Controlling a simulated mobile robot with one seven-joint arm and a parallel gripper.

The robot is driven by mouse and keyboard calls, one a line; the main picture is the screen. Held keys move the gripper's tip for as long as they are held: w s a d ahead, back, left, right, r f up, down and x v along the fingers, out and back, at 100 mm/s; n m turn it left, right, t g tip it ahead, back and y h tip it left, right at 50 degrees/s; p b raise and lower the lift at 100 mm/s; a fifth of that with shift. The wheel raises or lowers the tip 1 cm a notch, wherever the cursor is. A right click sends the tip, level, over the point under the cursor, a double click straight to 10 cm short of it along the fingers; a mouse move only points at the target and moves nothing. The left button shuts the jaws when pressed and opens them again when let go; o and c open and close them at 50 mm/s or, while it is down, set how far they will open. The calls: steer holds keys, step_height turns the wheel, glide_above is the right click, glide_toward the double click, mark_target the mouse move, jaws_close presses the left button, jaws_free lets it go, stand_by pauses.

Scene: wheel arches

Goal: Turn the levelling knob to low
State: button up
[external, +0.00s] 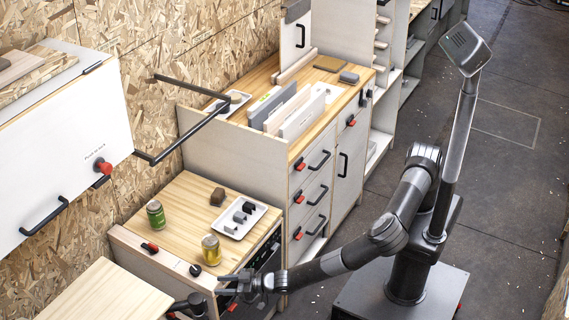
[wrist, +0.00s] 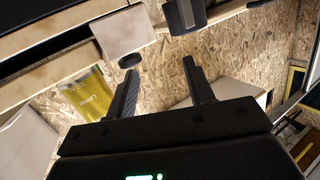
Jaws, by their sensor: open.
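A small black knob (external: 195,270) sits on the front edge strip of the low wooden-topped unit, beside a pale plate. It is probably the levelling knob, but no label on it is readable. In the wrist view a dark round knob (wrist: 130,60) shows on a pale plate, beyond my left finger. My gripper (external: 226,282) is in front of the unit, just right of the knob and apart from it. Its two fingers (wrist: 160,88) are spread with nothing between them. The knob's pointer and markings are too small to tell.
A yellow can (external: 210,250) stands close behind the knob, and it also shows in the wrist view (wrist: 92,97). A green can (external: 156,214) and a white tray (external: 252,228) are farther back. A red switch (external: 150,248) lies left along the strip. A pale board (external: 105,292) is at front left.

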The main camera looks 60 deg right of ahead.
mark_target(200, 269)
steer(key=w+t+h, duration=0.1)
steer(key=w, duration=0.2)
steer(key=w+m+t+h, duration=0.1)
steer(key=w, duration=0.3)
steer(key=w+d+t+h, duration=0.1)
steer(key=w, duration=0.2)
steer(key=shift+w+r+m, duration=0.15)
steer(key=shift+w+m, duration=0.15)
steer(key=shift+w, duration=0.1)
steer(key=shift+c, duration=0.2)
steer(key=c, duration=0.7)
steer(key=shift+o, duration=0.2)
steer(key=shift+r+n+y, duration=0.1)
steer(key=shift+n+y, duration=0.4)
steer(key=shift+y, duration=0.3)
steer(key=shift+n+g+y, duration=0.3)
steer(key=shift+g+y, duration=0.1)
